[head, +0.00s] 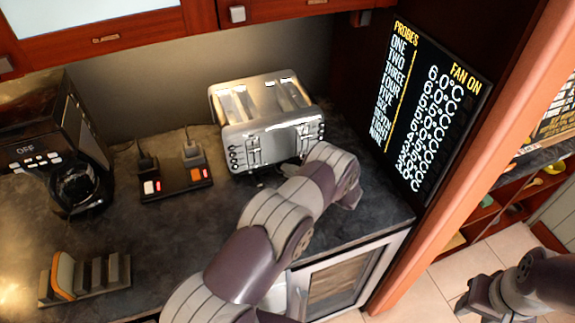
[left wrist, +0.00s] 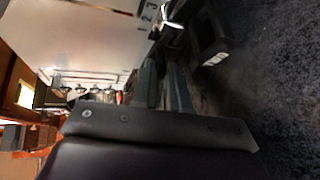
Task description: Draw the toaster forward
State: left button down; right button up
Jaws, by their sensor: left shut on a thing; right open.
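The toaster (head: 270,115) is a silver four-slot one with levers and dials on its front, standing on the dark counter against the back wall. My left arm reaches up across the counter to its lower front right. The jaws are hidden behind the arm in the head view. In the left wrist view my left gripper (left wrist: 165,70) is shut at the pale metal body of the toaster (left wrist: 90,35), low beside the counter surface; the exact part held is unclear. My right gripper (head: 480,297) is open and empty, over the floor at the lower right.
A two-switch power strip (head: 175,182) with plugs is left of the toaster. A black coffee machine (head: 65,150) and a toast rack (head: 85,278) stand further left. A display board (head: 425,105) is on the right. Counter (head: 140,235) in front is partly clear.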

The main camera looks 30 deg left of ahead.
aim_at(317, 236)
pick_arm(q)
jog(key=s+d, duration=0.4)
jog(key=d, duration=0.1)
jog(key=s+d, duration=0.9)
jog(key=d, duration=0.1)
jog(key=shift+s+d+f+b, duration=0.1)
jog(key=shift+s+d+b, duration=0.25)
jog(key=c, duration=1.4)
grip_release()
jog(key=b+v, duration=0.2)
jog(key=v, duration=1)
jog(key=shift+d+b, duration=0.3)
